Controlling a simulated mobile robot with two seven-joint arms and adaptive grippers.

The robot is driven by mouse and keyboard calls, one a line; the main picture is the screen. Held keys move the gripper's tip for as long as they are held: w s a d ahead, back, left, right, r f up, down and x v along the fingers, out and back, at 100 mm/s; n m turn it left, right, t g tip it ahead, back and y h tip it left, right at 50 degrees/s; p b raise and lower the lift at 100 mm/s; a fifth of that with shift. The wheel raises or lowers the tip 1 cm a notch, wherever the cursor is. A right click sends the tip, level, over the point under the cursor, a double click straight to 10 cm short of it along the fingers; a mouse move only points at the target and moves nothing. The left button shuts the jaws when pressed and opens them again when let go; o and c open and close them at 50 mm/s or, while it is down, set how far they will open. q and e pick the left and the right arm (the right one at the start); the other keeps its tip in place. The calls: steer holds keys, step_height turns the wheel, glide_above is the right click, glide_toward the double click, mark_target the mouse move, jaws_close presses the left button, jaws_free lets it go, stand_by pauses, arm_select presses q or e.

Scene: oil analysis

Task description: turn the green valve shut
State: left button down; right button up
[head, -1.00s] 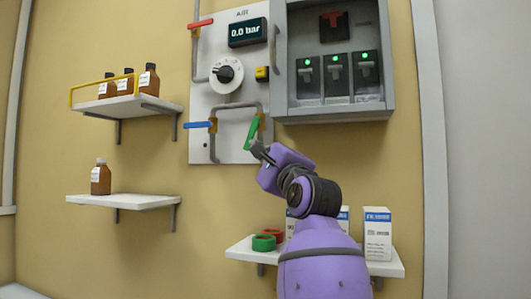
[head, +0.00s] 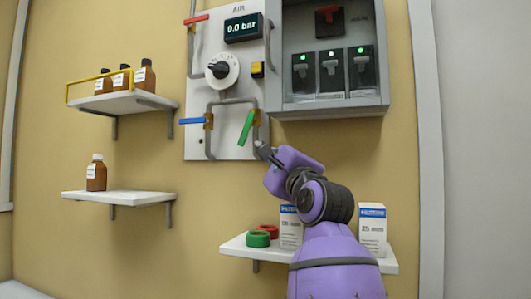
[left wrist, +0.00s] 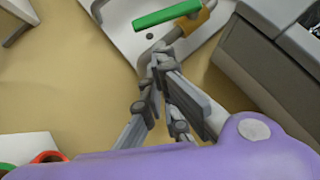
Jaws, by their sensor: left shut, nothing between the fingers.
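The green valve handle (head: 246,128) sits on a pipe at the lower right of the white air panel (head: 226,150). It slants steeply, its upper end near the brass valve body (head: 257,118) and its lower end down and to the left. My left gripper (head: 260,148) is just right of and below the handle's lower end, shut and empty, with a small gap. In the left wrist view the shut fingers (left wrist: 157,64) point toward the panel, and the green handle (left wrist: 167,15) lies beyond them, apart. My right gripper is not in view.
A blue handle (head: 192,121) and a red handle (head: 196,19) are on the same panel. The gauge (head: 243,28) reads 0.0 bar. A grey switch box (head: 330,104) juts out at the upper right. Below, a shelf (head: 238,249) holds green and red rings and white boxes.

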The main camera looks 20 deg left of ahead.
arm_select(q)
steer(key=d, duration=0.1)
steer(key=s+d+f, duration=0.1)
steer(key=d, duration=0.1)
steer(key=s+d+b, duration=0.1)
steer(key=shift+s+d+f, duration=0.15)
steer(key=shift+f, duration=0.25)
steer(key=s+d, duration=0.2)
steer(key=s, duration=0.1)
steer(key=s+f+b, duration=0.1)
steer(key=s, duration=0.1)
steer(key=shift+d, duration=0.4)
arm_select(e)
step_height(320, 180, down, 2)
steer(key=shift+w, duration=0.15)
